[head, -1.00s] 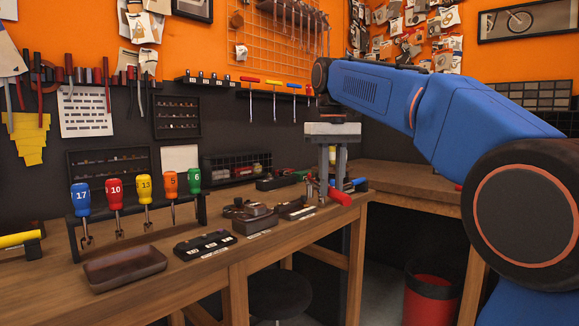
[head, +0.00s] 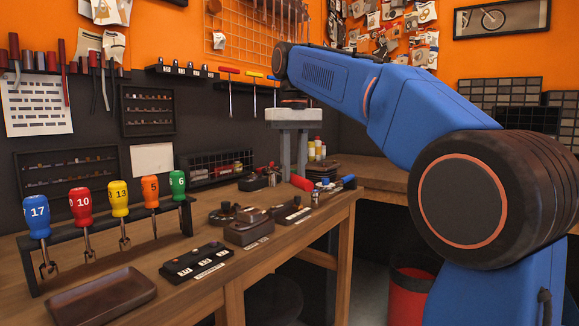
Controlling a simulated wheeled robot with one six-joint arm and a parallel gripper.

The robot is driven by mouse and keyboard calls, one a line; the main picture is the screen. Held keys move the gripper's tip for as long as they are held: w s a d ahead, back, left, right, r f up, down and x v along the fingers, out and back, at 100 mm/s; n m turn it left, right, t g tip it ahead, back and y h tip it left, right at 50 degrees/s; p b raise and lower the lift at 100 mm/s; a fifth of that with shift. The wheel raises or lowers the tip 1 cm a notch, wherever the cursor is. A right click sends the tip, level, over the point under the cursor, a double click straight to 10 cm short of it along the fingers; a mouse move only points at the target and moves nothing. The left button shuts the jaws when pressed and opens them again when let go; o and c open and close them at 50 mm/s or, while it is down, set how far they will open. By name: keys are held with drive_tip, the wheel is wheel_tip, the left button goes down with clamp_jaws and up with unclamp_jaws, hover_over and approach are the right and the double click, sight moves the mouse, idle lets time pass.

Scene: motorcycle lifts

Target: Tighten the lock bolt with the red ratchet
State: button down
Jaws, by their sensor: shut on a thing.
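My gripper (head: 294,172) is at the far part of the wooden bench, fingers pointing down. It is shut on the red ratchet, whose red handle (head: 301,183) shows beside the fingertips, just above the bench items. The ratchet's head and the exact grip are too small to make out. I cannot tell whether the ratchet is clear of the bench. The lock bolt is not seen in this view.
The wooden bench (head: 205,296) holds a rack of numbered drivers (head: 120,198), an empty brown tray (head: 66,301), a black socket holder (head: 196,262) and dark boxes (head: 248,231). A blue-handled tool (head: 348,182) lies beyond the ratchet.

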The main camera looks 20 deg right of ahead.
drive_tip(key=shift+f, duration=2.65)
drive_tip(key=shift+s+f, duration=0.1)
drive_tip(key=shift+f, duration=0.85)
idle(1.3)
drive_tip(key=shift+a+m, duration=1.4)
drive_tip(key=shift+a, duration=0.45)
drive_tip(key=shift+w+a+m, duration=0.3)
drive_tip(key=shift+a+m, duration=0.45)
drive_tip(key=shift+a, duration=0.15)
drive_tip(key=shift+w+a+m, duration=0.25)
drive_tip(key=shift+a+m, duration=0.5)
drive_tip(key=shift+a, duration=0.15)
drive_tip(key=shift+a, duration=0.1)
